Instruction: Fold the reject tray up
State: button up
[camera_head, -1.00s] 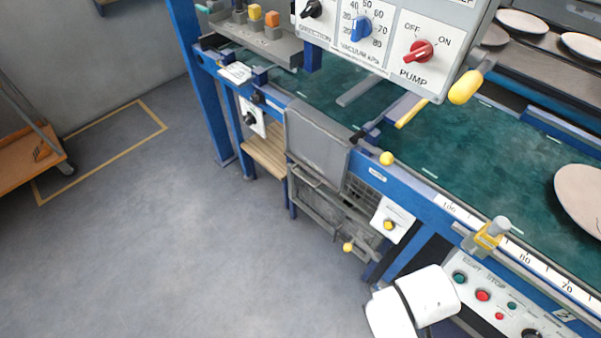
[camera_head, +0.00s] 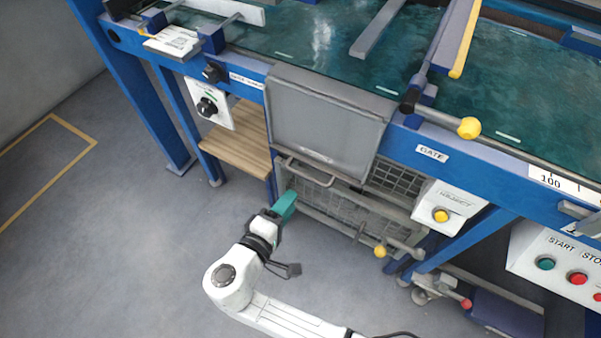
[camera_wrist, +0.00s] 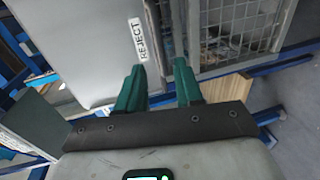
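The reject tray (camera_head: 325,125) is a plain grey panel hanging folded down from the blue front rail of the machine. In the wrist view the grey panel (camera_wrist: 85,45) fills the upper left and carries a REJECT label (camera_wrist: 137,38). My gripper (camera_head: 287,203) is below the tray's lower left corner, in front of the wire cage. In the wrist view its two teal fingers (camera_wrist: 159,72) stand apart with nothing clearly held between them. A grey bar runs beyond the fingertips beside the panel edge; I cannot tell whether they touch it.
A wire cage (camera_head: 340,212) stands under the tray, with a yellow knob (camera_head: 380,251) at its lower right. A wooden shelf (camera_head: 238,148) is to its left. A yellow-button box (camera_head: 448,207) is to the right. Open floor lies at the left.

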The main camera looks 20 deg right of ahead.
aim_at(309, 177)
jog(key=b+x, duration=0.1)
jog(key=x, duration=0.9)
jog(key=shift+w+d, duration=0.1)
jog(key=shift+d, duration=0.2)
jog(key=shift+f, duration=0.1)
grip_shut()
